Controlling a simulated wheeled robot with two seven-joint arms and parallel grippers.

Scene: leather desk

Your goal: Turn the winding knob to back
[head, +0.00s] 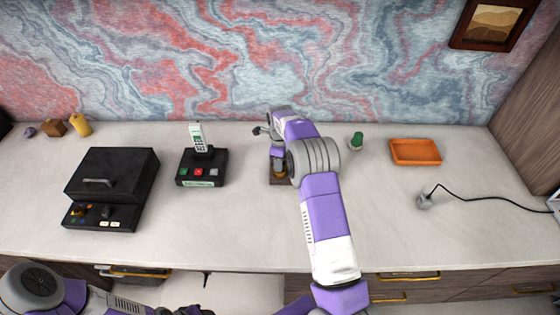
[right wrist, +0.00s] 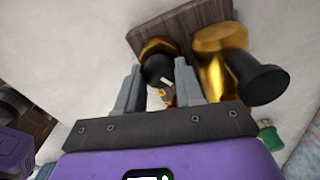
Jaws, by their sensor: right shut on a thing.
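In the right wrist view a dark wooden base (right wrist: 180,28) carries two gold fittings with black ends. The black winding knob (right wrist: 158,69), on one gold fitting (right wrist: 158,46), sits between the fingers of my right gripper (right wrist: 157,73), which is shut on it. The second gold fitting (right wrist: 222,55), with a black cylinder (right wrist: 258,79), is just to the right, outside the fingers. In the head view the wooden base (head: 281,181) shows only partly; my right gripper (head: 277,163) and wrist cover the knob. Which way the knob faces cannot be told.
A phone on a black box (head: 202,168) stands left of my right gripper. A larger black case (head: 112,174) is farther left. A green object (head: 356,141), an orange tray (head: 415,152) and a corded grey piece (head: 424,201) lie to the right. The front desk is mostly clear.

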